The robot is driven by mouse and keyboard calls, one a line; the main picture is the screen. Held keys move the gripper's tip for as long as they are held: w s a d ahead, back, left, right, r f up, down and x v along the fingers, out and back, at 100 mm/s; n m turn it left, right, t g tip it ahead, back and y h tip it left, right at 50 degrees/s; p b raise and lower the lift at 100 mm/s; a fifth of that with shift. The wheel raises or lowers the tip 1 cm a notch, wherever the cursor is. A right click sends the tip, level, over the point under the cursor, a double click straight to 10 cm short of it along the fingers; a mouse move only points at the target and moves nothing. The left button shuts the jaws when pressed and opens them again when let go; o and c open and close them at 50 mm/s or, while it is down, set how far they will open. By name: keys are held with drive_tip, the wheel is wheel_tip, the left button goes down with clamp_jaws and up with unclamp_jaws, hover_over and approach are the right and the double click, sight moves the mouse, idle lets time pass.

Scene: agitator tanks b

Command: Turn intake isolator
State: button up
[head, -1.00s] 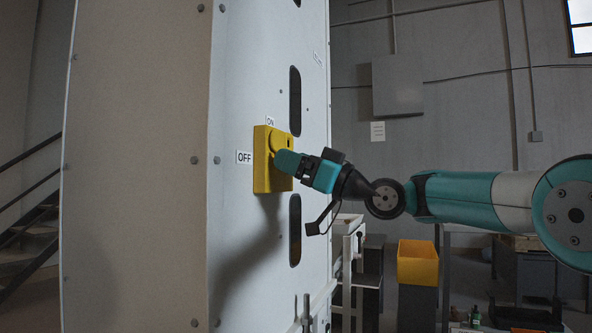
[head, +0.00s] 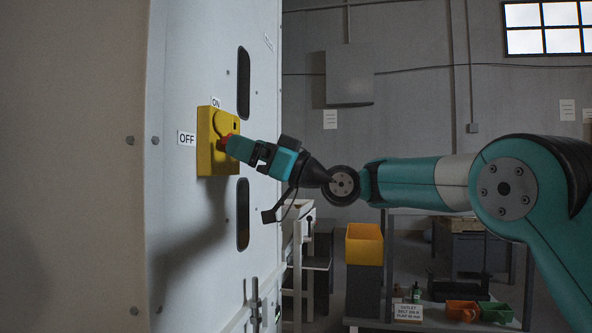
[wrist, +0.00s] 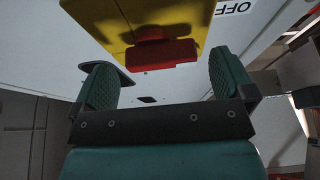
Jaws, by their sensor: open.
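The isolator is a yellow plate (head: 204,150) with a red handle (head: 224,143), mounted on the tall pale cabinet's side. An ON label (head: 215,102) is above it and an OFF label (head: 187,138) to its left. My gripper (head: 233,147) is at the handle, its fingers hiding part of it. In the wrist view the red handle (wrist: 158,54) lies just beyond my open fingers, across the gap between them, with the yellow plate (wrist: 118,18) behind. My gripper (wrist: 158,76) holds nothing. The handle's exact angle is hard to tell.
The cabinet wall (head: 195,70) has dark slots (head: 243,214) above and below the isolator. A latch (head: 255,300) sits low on the cabinet. To the right are a yellow bin (head: 364,245) and a low shelf with small bins (head: 462,311). The air around my forearm is clear.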

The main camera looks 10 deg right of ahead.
drive_tip(key=b+v, duration=0.8)
drive_tip(key=v, duration=0.7)
drive_tip(key=shift+f+b, duration=0.2)
drive_tip(key=shift+b, duration=0.1)
